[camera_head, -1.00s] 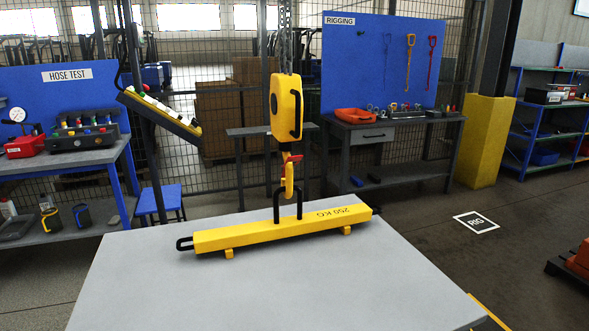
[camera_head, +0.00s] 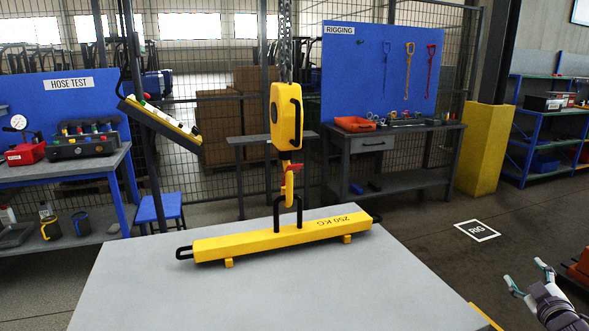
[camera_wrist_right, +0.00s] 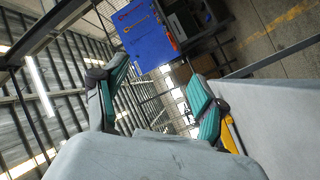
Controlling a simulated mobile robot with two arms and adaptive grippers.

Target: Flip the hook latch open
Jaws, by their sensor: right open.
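A yellow hook (camera_head: 289,186) hangs from the yellow hoist block (camera_head: 285,116) in the middle of the head view. A small red latch (camera_head: 298,167) is at the top of the hook and sticks out to the right. The hook's lower end is at the black handle (camera_head: 277,212) of the yellow 250 KG beam (camera_head: 283,239); whether it is engaged is too small to tell. My right gripper (camera_head: 524,273) is open and empty at the lower right, far from the latch. The right wrist view shows its spread fingers (camera_wrist_right: 158,78). My left gripper is out of view.
The beam rests on a grey table (camera_head: 330,290) with a mostly bare top. A tilted pendant control box (camera_head: 160,122) hangs left of the hoist. The blue RIGGING board (camera_head: 381,65) and its bench (camera_head: 390,145) stand behind. The floor at right is clear around the RIG mark (camera_head: 477,231).

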